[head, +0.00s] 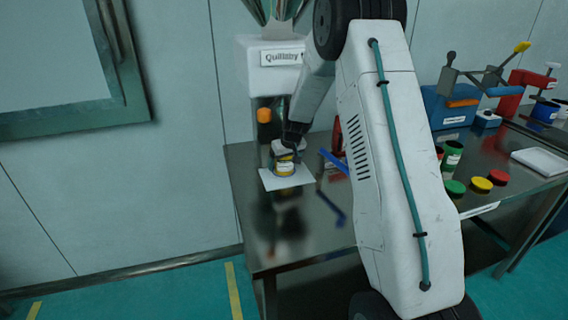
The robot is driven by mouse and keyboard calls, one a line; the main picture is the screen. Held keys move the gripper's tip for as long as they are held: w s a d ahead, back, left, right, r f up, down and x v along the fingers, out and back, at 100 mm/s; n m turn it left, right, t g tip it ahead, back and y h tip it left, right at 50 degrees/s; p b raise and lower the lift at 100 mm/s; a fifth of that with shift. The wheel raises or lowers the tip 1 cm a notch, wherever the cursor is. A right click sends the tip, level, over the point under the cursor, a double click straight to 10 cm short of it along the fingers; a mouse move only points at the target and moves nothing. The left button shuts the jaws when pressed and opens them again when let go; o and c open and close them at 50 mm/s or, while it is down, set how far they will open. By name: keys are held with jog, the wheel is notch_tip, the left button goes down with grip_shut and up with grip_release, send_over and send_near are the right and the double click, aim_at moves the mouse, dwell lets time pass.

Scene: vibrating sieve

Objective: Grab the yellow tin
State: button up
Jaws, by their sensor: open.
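A small tin with a yellow band (284,169) stands upright on a white sheet (300,179) at the left end of the metal bench. It is below a white machine labelled "Quillaby" (258,80). My gripper (284,152) is open, pointing down right at the tin's top. My arm comes down from the upper right and hides part of the area behind it. I cannot tell whether the fingers are around the tin or just above it, or whether they touch it.
An orange knob (264,115) is on the machine beside my gripper. A blue bar (334,161) is just right of the tin. Green (454,188), yellow (481,185) and red (498,177) lids lie right of my arm. The bench front is clear.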

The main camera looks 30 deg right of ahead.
jog(key=shift+c, duration=0.3)
jog(key=c, duration=1.2)
jog(key=shift+r, duration=0.1)
